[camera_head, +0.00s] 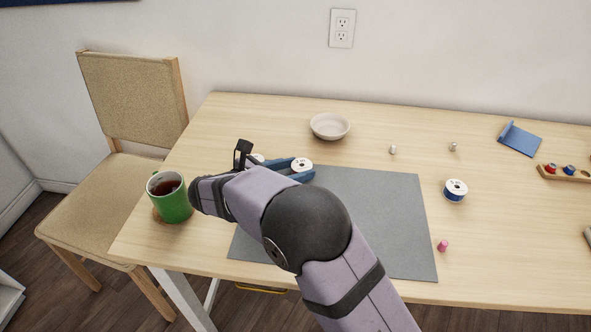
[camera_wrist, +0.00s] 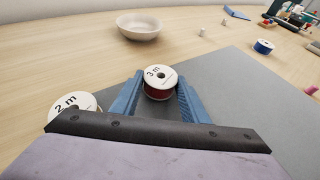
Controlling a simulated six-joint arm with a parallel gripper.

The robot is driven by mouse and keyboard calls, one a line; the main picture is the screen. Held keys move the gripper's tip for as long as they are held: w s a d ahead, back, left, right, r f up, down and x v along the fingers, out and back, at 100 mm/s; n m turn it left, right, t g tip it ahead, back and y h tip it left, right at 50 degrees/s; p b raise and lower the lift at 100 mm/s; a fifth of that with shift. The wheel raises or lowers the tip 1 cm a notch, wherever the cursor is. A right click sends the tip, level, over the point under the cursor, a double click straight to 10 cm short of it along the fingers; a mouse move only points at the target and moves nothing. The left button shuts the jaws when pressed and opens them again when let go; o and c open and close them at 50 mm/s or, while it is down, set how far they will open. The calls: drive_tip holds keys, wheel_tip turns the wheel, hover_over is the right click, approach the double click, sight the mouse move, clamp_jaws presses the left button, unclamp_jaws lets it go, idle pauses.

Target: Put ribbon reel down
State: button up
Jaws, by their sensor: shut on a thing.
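A ribbon reel with a white top marked "3 m" and dark red ribbon (camera_wrist: 159,84) sits upright between the blue fingers of my gripper (camera_wrist: 157,92), which is shut on it. In the head view the reel's white top (camera_head: 302,164) shows between the fingertips, by the far left corner of the grey mat (camera_head: 385,220). I cannot tell whether its base touches the surface. A second white reel marked "2 m" (camera_wrist: 72,105) is just left of my gripper, partly hidden by it; in the head view only a bit of it shows.
A cream bowl (camera_head: 330,126) stands behind my gripper. A green mug (camera_head: 172,203) is at the left table edge. A blue ribbon reel (camera_head: 455,191), a pink spool (camera_head: 443,246), small pale items, a blue stand (camera_head: 521,141) and a wooden rack (camera_head: 565,176) are to the right.

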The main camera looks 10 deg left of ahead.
drive_tip(key=shift+f, duration=0.1)
drive_tip(key=o, duration=1)
drive_tip(key=shift+o, duration=0.2)
drive_tip(key=p+v, duration=0.1)
drive_tip(key=v, duration=1.1)
